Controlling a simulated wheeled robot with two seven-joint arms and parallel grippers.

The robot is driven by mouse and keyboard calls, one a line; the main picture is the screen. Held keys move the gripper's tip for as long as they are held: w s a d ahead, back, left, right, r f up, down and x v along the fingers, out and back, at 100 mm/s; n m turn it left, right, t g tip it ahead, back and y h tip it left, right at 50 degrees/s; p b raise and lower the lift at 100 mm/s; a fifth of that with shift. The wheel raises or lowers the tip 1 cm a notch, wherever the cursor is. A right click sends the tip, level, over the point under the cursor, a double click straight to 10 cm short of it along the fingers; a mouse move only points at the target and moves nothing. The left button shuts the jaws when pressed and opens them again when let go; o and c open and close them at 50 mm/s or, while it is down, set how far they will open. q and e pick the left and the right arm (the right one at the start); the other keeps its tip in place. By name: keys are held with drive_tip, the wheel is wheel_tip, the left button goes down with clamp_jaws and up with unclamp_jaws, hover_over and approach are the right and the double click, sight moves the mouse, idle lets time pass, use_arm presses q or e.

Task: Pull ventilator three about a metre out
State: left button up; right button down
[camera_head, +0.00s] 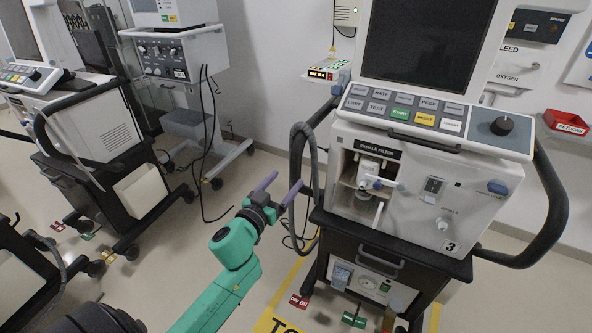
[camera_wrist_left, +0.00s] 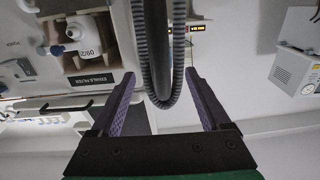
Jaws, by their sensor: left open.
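Ventilator three (camera_head: 432,178), a white unit with a dark screen and a "3" label, stands on a black wheeled cart at the right of the head view. A black side handle (camera_head: 296,160) with a grey hose (camera_head: 313,190) is on its left side. My left gripper (camera_head: 283,187) is open, its purple fingers just left of that handle. In the left wrist view the black handle (camera_wrist_left: 152,45) and the ribbed hose (camera_wrist_left: 170,95) show between the open fingers (camera_wrist_left: 160,95); I cannot tell whether they touch. My right gripper is not in view.
Other ventilator carts (camera_head: 100,150) stand at the left, and a wheeled machine (camera_head: 185,70) stands at the back. A yellow floor marking (camera_head: 282,300) runs beside the cart. A red tray (camera_head: 566,122) is on the wall.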

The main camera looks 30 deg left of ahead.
sight(293, 171)
use_arm(q)
drive_tip(key=w, duration=0.7)
drive_tip(key=shift+w, duration=0.2)
